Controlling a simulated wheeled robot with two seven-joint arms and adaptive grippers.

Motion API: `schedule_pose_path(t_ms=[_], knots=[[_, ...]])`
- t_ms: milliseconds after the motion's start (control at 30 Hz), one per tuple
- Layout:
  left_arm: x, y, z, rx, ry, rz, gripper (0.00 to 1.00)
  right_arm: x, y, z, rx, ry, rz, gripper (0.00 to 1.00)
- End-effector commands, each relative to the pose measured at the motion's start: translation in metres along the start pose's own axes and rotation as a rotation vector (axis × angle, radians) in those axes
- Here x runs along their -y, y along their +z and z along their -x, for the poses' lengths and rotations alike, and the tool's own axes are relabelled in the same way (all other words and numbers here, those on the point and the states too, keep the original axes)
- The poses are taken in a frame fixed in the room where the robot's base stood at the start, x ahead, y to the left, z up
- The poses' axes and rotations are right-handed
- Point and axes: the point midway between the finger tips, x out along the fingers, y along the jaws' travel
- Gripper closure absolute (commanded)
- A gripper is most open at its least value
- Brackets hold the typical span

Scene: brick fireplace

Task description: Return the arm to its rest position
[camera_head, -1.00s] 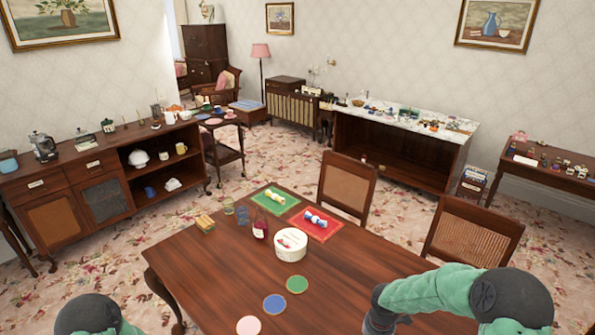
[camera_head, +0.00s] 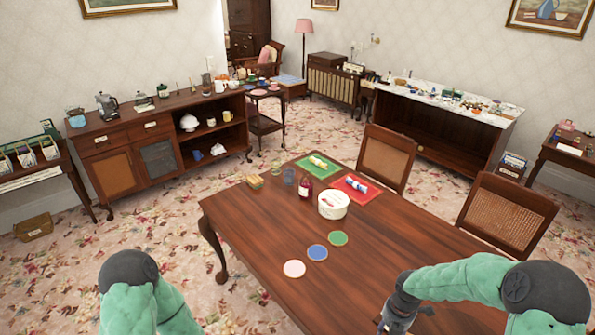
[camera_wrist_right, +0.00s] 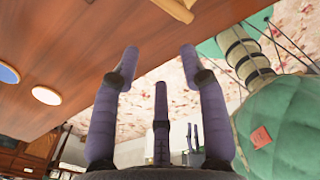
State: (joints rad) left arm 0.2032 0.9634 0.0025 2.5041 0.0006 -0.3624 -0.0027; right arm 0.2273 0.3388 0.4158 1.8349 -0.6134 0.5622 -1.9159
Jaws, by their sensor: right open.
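My right arm, green-sleeved, reaches in from the lower right of the head view over the near right part of the dark wooden table (camera_head: 300,265). Its gripper (camera_head: 394,320) points down at the bottom edge there, partly cut off. In the right wrist view the purple fingers of the right gripper (camera_wrist_right: 159,62) stand wide apart with nothing between them. My left arm (camera_head: 140,290) shows only as a green sleeve and dark joint at the lower left of the head view. The left gripper is out of view.
Chairs (camera_head: 509,210) stand at the far side.

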Motion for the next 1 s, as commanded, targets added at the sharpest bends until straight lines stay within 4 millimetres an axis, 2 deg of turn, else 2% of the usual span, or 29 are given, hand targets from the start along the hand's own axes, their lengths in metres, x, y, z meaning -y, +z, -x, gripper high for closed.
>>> schedule_pose_path(t_ms=[267, 467, 567, 767, 1000], knots=[[0.003, -0.001, -0.009, -0.001, 0.0, -0.001, 0.51, -0.007, -0.03, -0.032, -0.066, 0.032, -0.208, 0.56], [0.006, -0.001, -0.017, -0.001, 0.0, -0.001, 0.51, -0.012, -0.063, -0.063, -0.139, 0.052, -0.453, 0.56], [0.008, -0.001, -0.024, -0.001, 0.0, -0.001, 0.51, -0.014, -0.085, -0.084, -0.189, 0.054, -0.633, 0.56], [0.014, -0.002, -0.04, -0.001, 0.0, -0.001, 0.51, -0.012, -0.141, -0.132, -0.306, 0.019, -1.142, 0.56], [0.021, -0.003, -0.059, -0.001, 0.0, -0.001, 0.51, 0.004, -0.196, -0.18, -0.38, -0.083, -1.791, 0.56]])
